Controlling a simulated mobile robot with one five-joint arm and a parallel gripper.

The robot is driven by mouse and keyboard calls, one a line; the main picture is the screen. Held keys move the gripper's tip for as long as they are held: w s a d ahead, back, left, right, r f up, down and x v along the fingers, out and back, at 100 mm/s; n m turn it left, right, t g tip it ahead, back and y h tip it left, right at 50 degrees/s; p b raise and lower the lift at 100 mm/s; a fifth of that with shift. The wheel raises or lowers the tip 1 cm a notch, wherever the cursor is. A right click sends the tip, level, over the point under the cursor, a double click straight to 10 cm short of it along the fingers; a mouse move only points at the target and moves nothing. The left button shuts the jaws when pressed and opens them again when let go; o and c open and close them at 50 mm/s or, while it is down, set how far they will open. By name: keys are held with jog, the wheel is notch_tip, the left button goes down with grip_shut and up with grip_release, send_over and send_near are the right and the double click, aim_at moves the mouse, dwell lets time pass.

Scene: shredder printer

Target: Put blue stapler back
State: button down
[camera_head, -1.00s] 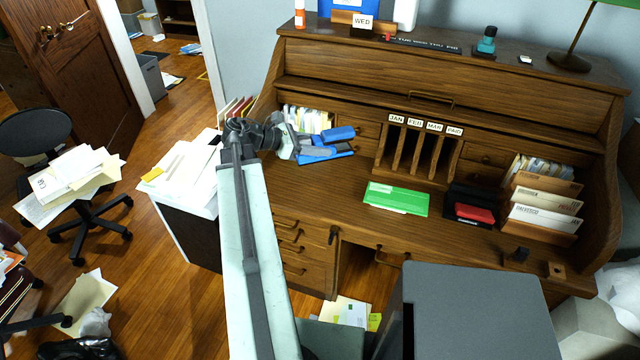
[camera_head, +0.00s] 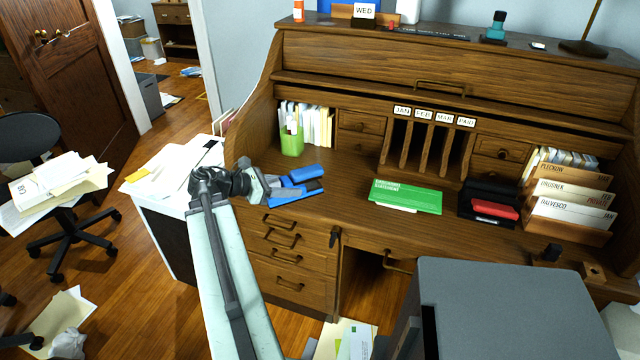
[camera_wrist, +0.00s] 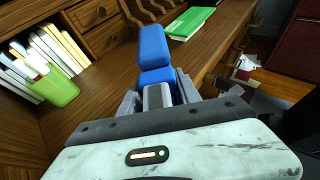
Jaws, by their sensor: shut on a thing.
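The blue stapler (camera_head: 305,173) is at the left end of the roll-top desk (camera_head: 345,200), near the front edge. It also shows in the wrist view (camera_wrist: 155,48), stretching away from my gripper. My gripper (camera_head: 280,188) is shut on its near end; the wrist view shows the grey fingers (camera_wrist: 158,95) on either side of it. The stapler looks opened, with an upper and a lower blue part apart in the head view. I cannot tell whether it touches the desktop.
A green cup (camera_head: 291,142) stands by upright papers (camera_head: 315,125) in the desk's left cubby. A green booklet (camera_head: 408,195) lies mid-desk, with black and red items (camera_head: 490,205) to its right. A paper-covered cabinet (camera_head: 172,170) stands left. The desktop between stapler and booklet is clear.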

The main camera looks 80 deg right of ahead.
jog(key=s+d, duration=0.1)
jog(key=d, duration=0.4)
jog(key=s+d+f+b, duration=0.1)
jog(key=s+d, duration=0.1)
jog(key=d, duration=0.2)
jog(key=s+d, duration=0.2)
jog(key=d, duration=0.3)
jog(key=shift+s+d+f, duration=0.2)
jog(key=shift+s+d, duration=0.05)
jog(key=shift+d, duration=0.05)
notch_tip(320, 180, down, 4)
jog(key=b, duration=0.4)
jog(key=shift+r, duration=0.25)
jog(key=shift+f, duration=0.25)
jog(key=c, duration=0.8)
grip_release()
jog(key=shift+a+r, duration=0.1)
jog(key=shift+c, duration=0.2)
jog(key=shift+r, duration=0.1)
jog(key=p+v, duration=0.4)
jog(key=v, duration=0.7)
jog(key=shift+w+r+p, duration=0.1)
jog(key=shift+r+p, duration=0.1)
jog(key=shift+p, duration=0.1)
jog(key=shift+w+a, duration=0.25)
jog(key=shift+w, duration=0.05)
